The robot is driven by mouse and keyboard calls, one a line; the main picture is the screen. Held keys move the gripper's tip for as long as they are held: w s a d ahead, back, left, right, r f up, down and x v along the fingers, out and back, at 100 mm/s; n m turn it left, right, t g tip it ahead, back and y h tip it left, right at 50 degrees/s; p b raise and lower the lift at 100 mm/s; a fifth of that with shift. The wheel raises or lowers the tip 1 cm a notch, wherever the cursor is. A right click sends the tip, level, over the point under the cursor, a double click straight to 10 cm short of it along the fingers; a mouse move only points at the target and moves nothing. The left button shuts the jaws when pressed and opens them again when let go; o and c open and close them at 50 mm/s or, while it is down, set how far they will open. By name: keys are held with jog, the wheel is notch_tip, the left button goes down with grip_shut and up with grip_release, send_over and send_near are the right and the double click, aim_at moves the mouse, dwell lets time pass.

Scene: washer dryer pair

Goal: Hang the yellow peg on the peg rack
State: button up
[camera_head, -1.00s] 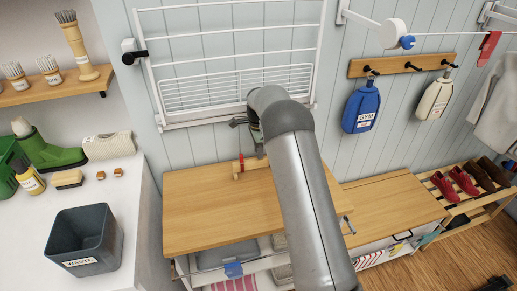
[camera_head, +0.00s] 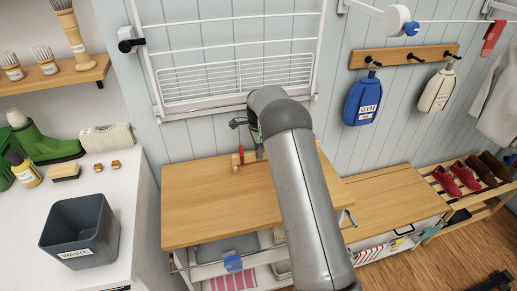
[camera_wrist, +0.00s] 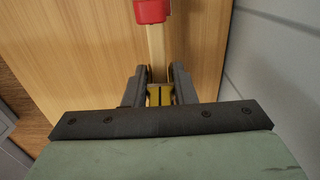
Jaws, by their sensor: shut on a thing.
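The peg rack (camera_head: 246,166) is a small pale wooden rail on the wooden countertop near the back wall. A red peg (camera_head: 241,154) is on its left part. The wrist view shows the rail (camera_wrist: 155,45) running from the red peg (camera_wrist: 151,10) toward my gripper. My gripper (camera_wrist: 157,84) is over the rail and shut on the yellow peg (camera_wrist: 159,95), of which only a small part shows between the fingers. I cannot tell whether the yellow peg touches the rail. In the head view my arm hides the right part of the rack.
The wooden countertop (camera_head: 205,210) is clear to the left and in front. A white wire drying rack (camera_head: 235,85) is on the wall behind. A grey waste bin (camera_head: 82,226) stands on the white counter at left. A blue clip (camera_head: 233,264) hangs below the countertop's front edge.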

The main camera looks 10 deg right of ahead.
jog(key=shift+f, duration=0.2)
jog(key=o, duration=1)
jog(key=shift+o, duration=0.2)
jog(key=shift+r, duration=0.15)
